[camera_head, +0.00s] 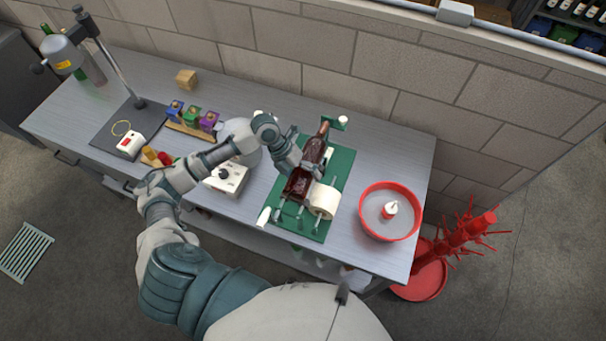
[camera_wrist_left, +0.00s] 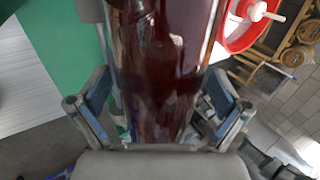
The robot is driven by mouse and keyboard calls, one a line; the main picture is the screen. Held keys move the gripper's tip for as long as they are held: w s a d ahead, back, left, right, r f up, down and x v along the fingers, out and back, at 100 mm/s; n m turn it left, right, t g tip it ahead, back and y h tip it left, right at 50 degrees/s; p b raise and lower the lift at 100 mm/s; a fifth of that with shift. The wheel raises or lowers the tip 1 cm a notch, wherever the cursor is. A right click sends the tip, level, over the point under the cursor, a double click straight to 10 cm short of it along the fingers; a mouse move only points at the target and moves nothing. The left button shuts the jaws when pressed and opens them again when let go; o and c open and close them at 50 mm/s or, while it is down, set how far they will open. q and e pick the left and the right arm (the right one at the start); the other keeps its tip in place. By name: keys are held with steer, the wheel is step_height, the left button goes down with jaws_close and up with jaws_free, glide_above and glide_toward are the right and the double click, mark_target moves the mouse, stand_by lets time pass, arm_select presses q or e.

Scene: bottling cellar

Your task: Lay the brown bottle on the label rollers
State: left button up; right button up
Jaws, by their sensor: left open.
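The brown bottle (camera_head: 299,186) lies on its side over the label rollers on the green labeller base (camera_head: 340,170), its neck toward the back. I cannot tell how fully it rests on the rollers, which it mostly hides. My left gripper (camera_head: 309,166) is at the bottle's body. In the left wrist view the bottle (camera_wrist_left: 165,60) fills the middle between the two fingers (camera_wrist_left: 158,108), which stand apart on either side of it. The gripper is open. My right gripper is in neither view.
A white label roll (camera_head: 324,201) is mounted beside the bottle. A red basin (camera_head: 366,213) stands to the right, with a red bottle tree (camera_head: 462,235) beyond the bench. A control box (camera_head: 227,179) and coloured blocks (camera_head: 191,117) are to the left. The bench's back strip is mostly clear.

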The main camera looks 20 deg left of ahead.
arm_select(q)
steer(key=shift+s, duration=0.1)
steer(key=v, duration=1.2)
steer(key=shift+f, duration=0.15)
